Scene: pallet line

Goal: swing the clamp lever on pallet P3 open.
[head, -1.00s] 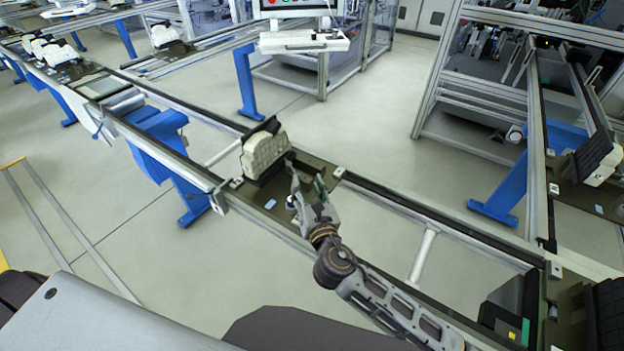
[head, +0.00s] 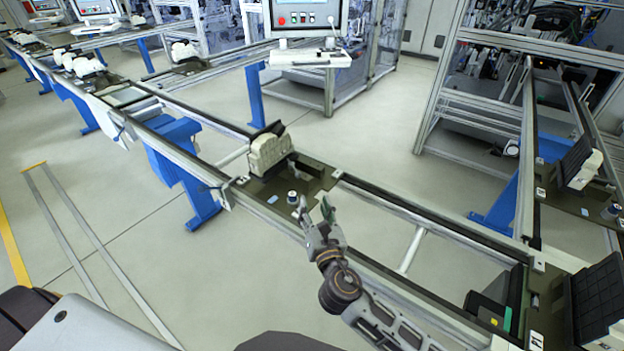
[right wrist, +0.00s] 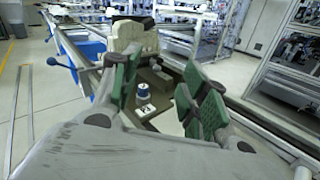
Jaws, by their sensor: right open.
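A pallet (head: 312,182) sits on the near conveyor and carries a pale block (head: 268,152) against a dark upright plate. A short round post with a blue band (head: 292,197) stands near its front edge; it also shows in the right wrist view (right wrist: 143,91), beside a small white label (right wrist: 146,111) I cannot read. A dark lever with a blue ball end (right wrist: 52,62) sticks out left of the pallet in the right wrist view. My right gripper (head: 314,208) is open and empty, just right of the post; its green-padded fingers (right wrist: 165,85) frame the post. My left gripper is not in view.
The conveyor's front rail (head: 400,298) runs below my right arm. Another pallet with a black upright plate (head: 598,292) stands at lower right. A control panel (head: 308,58) stands behind the conveyor. The floor at left is clear.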

